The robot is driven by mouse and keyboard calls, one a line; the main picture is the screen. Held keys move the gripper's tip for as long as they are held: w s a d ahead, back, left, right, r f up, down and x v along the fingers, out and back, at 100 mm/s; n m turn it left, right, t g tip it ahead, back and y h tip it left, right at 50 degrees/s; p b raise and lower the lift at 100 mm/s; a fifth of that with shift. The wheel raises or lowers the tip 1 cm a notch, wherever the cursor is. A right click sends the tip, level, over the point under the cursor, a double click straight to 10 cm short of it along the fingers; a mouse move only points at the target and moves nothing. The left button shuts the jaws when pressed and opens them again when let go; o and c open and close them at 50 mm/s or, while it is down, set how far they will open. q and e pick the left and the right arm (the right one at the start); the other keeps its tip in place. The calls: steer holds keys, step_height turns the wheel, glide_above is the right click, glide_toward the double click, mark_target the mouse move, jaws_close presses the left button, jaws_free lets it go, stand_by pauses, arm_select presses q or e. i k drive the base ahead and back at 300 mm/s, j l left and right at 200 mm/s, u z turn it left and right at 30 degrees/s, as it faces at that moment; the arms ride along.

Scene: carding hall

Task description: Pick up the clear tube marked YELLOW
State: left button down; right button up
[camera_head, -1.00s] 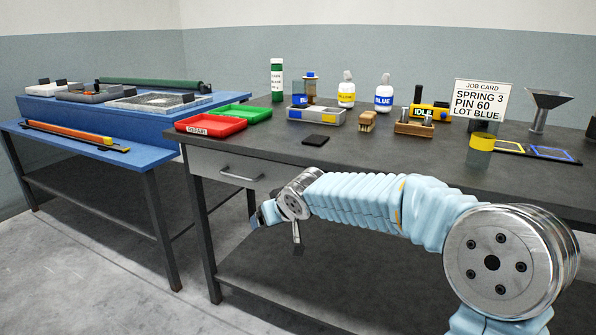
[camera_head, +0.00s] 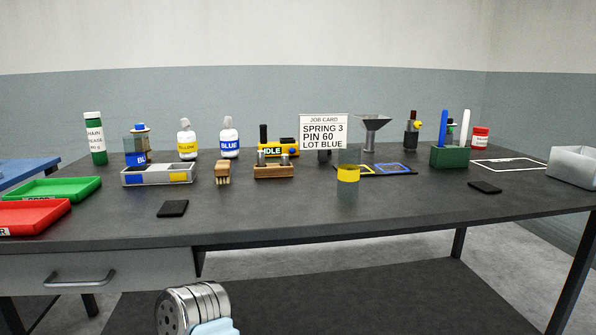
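A clear tube with a wide yellow band (camera_head: 348,174) stands upright near the middle of the dark workbench, in front of the job card. I cannot read any lettering on its band. A second clear tube with a blue label (camera_head: 137,158) stands at the left, behind a grey two-part tray (camera_head: 158,176) with blue and yellow patches. Neither gripper shows; only a metal joint of my own arm is in view at the bottom left.

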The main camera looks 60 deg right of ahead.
mark_target(349, 155)
steer(key=i+z, duration=0.1)
steer(key=z, duration=0.3)
steer(key=i+j+z, duration=0.1)
steer(key=z, duration=0.3)
steer(key=i+j+z, duration=0.1)
steer(key=z, duration=0.3)
steer(key=j+z, duration=0.15)
steer(key=z, duration=1.3)
steer(key=l+u, duration=0.2)
steer(key=l, duration=0.6)
